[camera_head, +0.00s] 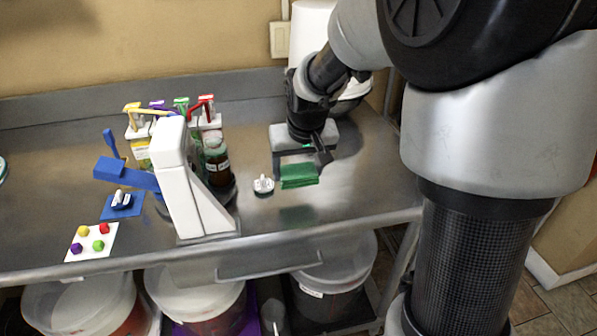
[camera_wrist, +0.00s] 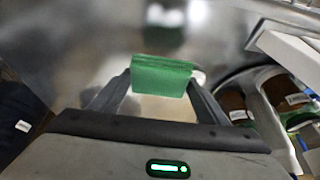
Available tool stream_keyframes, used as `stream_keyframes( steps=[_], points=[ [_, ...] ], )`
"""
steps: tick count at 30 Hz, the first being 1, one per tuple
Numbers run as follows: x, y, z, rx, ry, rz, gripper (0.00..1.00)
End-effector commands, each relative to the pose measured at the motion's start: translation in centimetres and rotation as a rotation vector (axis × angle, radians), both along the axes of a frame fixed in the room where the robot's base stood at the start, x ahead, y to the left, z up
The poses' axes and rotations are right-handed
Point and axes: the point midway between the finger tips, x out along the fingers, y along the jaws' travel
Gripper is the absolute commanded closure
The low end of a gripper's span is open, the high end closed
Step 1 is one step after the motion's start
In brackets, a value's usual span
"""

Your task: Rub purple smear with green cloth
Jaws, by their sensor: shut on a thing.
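The green cloth (camera_head: 299,176) is a folded block at the front right of the metal counter. My gripper (camera_head: 303,158) is shut on it, with the cloth hanging between the fingertips; it is close to the counter, but I cannot tell whether it touches. In the wrist view the green cloth (camera_wrist: 162,76) sits between the two fingers of my gripper (camera_wrist: 160,85), and a green reflection shows on the metal beyond it. I cannot make out a purple smear in either view; the cloth and my gripper hide part of the counter.
A small white item (camera_head: 263,185) stands just left of the cloth. A white and blue stand (camera_head: 190,180), a brown bottle (camera_head: 217,162) and several colored pump tops are farther left. A card with colored dots (camera_head: 92,242) lies front left. Clear buckets (camera_head: 333,275) sit below the counter.

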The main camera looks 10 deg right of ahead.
Motion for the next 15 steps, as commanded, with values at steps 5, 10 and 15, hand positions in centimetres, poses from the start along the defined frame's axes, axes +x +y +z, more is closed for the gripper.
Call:
stream_keyframes(
  steps=[5,10,15],
  points=[
    [0.3,0.0,1.9,0.0,-0.001,0.0,0.51],
    [0.4,0.0,2.2,0.0,-0.001,0.0,0.51],
    [0.4,0.0,2.1,0.0,-0.001,0.0,0.51]
  ],
)
